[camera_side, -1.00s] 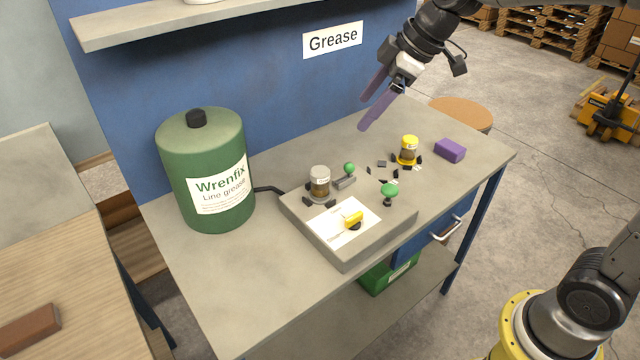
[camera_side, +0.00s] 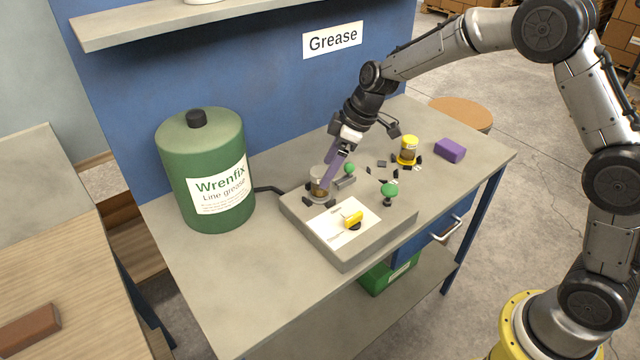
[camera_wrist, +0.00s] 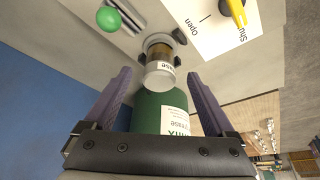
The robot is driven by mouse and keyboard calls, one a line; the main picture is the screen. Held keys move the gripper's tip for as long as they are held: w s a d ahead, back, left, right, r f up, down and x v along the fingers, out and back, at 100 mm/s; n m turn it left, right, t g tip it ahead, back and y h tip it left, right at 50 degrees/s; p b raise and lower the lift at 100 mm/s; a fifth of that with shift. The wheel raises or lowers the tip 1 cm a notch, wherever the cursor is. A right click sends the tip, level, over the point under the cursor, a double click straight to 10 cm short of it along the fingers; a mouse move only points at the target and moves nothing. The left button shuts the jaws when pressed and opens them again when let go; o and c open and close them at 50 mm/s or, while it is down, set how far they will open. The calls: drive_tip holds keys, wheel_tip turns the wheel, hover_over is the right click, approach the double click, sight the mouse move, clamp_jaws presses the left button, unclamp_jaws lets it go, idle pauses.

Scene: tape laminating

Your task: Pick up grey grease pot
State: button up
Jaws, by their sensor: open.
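The grey grease pot (camera_side: 317,180) stands upright on the grey block (camera_side: 345,258) on the bench, with a grey lid over a brownish body. In the wrist view the pot (camera_wrist: 160,66) lies ahead of and between the two purple fingers. My gripper (camera_side: 326,178) is open, tilted down, with its fingers at the pot in the side view; one finger partly covers it. In the wrist view my gripper (camera_wrist: 158,85) shows a gap between its fingers, and I cannot tell whether either touches the pot.
A green knob (camera_side: 349,168) stands close to the pot, with another (camera_side: 389,190) farther right. A yellow lever (camera_side: 352,219) sits on the white card. A yellow-lidded pot (camera_side: 408,150), dark bits and a purple block (camera_side: 450,150) lie right. A large green drum (camera_side: 205,165) stands left.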

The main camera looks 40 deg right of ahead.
drive_tip(key=shift+x, duration=2.7)
drive_tip(key=shift+r, duration=0.1)
clamp_jaws()
